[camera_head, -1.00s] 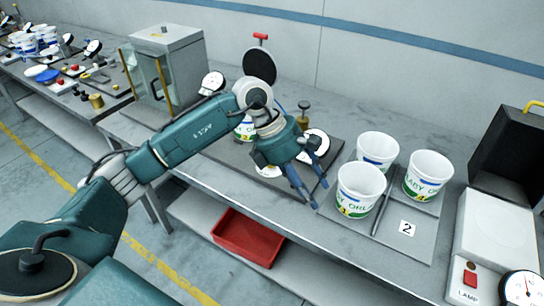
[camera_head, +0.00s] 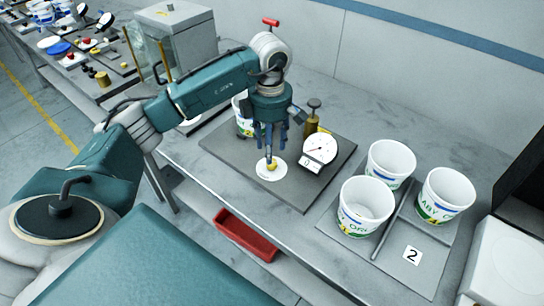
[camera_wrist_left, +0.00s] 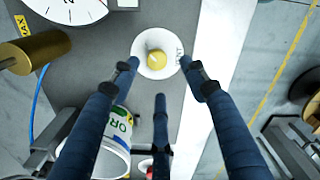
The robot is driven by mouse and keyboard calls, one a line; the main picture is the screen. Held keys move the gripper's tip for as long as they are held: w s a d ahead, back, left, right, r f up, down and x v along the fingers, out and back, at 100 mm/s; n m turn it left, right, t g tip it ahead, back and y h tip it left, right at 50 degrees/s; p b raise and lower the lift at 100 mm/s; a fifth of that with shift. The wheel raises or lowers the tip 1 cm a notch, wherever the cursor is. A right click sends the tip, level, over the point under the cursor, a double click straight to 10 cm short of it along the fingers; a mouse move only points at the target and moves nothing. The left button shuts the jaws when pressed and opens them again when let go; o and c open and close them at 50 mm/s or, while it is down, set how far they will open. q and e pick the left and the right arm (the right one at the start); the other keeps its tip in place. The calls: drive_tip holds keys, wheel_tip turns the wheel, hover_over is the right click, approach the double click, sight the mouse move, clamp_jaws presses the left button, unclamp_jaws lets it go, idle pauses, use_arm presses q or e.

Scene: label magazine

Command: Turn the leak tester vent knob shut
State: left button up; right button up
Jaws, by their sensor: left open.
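The vent knob is a small yellow knob (camera_head: 271,164) on a white round dial (camera_head: 270,173) near the front edge of the dark leak tester plate (camera_head: 305,195). In the left wrist view the yellow knob (camera_wrist_left: 157,59) sits on its white disc, with lettering at the disc's right side. My left gripper (camera_head: 269,148) points down just above the knob, its blue fingers open. In the left wrist view its fingers (camera_wrist_left: 160,75) are spread either side of the knob, apart from it. My right gripper is not in view.
A round gauge (camera_head: 320,149) and a brass cylinder (camera_head: 312,124) stand right of the knob. A white cup (camera_head: 243,124) stands behind left of the gripper. A red bin (camera_head: 245,237) is below the bench.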

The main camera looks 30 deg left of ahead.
sight(272, 165)
use_arm(q)
wheel_tip(272, 165, down, 4)
drive_tip(key=shift+w+r+p, duration=0.15)
drive_tip(key=shift+r+p, duration=0.1)
drive_tip(key=shift+p, duration=0.2)
wheel_tip(272, 165, down, 3)
drive_tip(key=shift+w+f+p, duration=0.1)
drive_tip(key=shift+p, duration=0.25)
drive_tip(key=shift+c, duration=0.3)
drive_tip(key=c, duration=0.8)
clamp_jaws()
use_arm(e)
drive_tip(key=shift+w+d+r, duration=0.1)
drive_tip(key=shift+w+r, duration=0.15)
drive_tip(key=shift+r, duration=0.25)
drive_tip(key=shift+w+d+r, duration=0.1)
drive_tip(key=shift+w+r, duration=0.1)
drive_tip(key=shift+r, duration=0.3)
